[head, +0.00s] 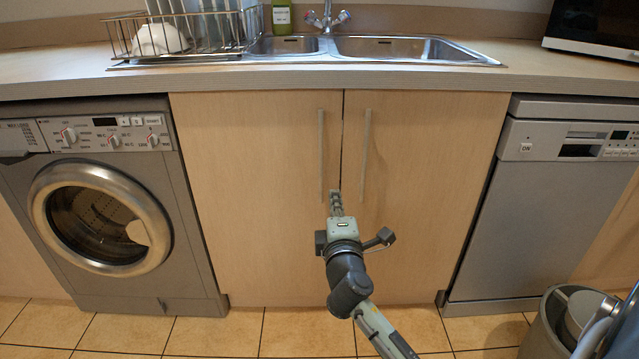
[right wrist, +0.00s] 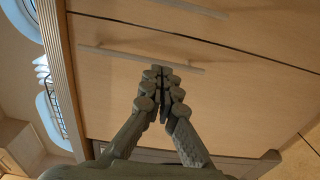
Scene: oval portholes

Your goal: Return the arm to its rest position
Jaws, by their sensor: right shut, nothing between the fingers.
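My right gripper (head: 336,196) is in front of the two wooden cupboard doors under the sink, near the lower end of the left door's handle (head: 322,155). Its fingers are together with nothing between them. In the right wrist view the shut fingertips (right wrist: 160,72) point at the door, close to one end of a bar handle (right wrist: 140,58). I cannot tell whether they touch it. My right arm (head: 352,285) reaches up from the bottom of the head view. My left gripper is not in view.
Both cupboard doors look closed, with a narrow gap between them. A washing machine (head: 110,215) stands on the left and a dishwasher (head: 545,215) on the right. A grey bin (head: 548,330) is at the lower right.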

